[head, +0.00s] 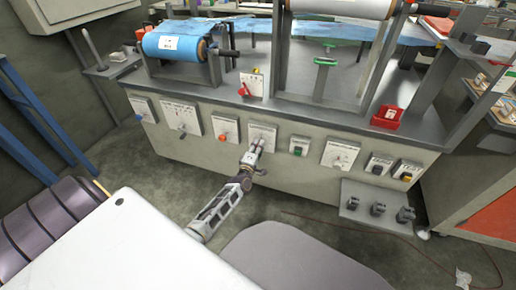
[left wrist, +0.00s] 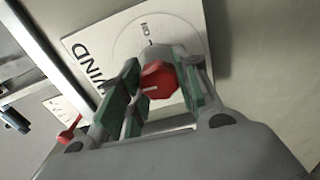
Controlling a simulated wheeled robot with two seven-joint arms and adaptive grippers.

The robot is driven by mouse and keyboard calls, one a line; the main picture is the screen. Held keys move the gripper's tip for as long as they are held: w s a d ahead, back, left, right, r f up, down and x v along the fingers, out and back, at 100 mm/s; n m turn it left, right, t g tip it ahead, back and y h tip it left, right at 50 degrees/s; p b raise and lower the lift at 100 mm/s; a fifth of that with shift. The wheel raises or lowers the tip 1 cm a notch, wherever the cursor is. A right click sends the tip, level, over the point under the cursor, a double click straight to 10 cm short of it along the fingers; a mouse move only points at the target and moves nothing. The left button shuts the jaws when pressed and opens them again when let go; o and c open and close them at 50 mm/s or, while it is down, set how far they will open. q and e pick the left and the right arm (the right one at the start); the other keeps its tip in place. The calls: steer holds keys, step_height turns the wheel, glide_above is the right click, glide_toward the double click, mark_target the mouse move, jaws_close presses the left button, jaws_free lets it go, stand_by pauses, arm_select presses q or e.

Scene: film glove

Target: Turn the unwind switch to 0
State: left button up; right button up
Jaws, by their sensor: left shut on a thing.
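The unwind switch is a red knob (left wrist: 160,80) on a white plate (left wrist: 110,38) with part of the word "WIND" showing. A short white mark on the knob's face points left in the left wrist view. The plate (head: 263,131) sits mid-row on the machine's front panel in the head view. My left gripper (head: 254,148) is at this plate and hides the knob there. In the left wrist view its green-padded fingers (left wrist: 160,88) are shut on the knob from both sides. The plate's 0 mark cannot be read clearly. My right gripper is not in view.
Other control plates flank this one: an orange knob (head: 223,137) to the left, a green button (head: 299,147) to the right. A red lever (head: 244,90) stands above. A small shelf (head: 372,216) with black fittings juts out at lower right.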

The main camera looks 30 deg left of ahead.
arm_select(q)
steer(key=shift+n, duration=0.4)
steer(key=o, duration=1)
steer(key=shift+s, duration=0.1)
steer(key=shift+v, duration=5.9)
steer(key=shift+f, duration=0.1)
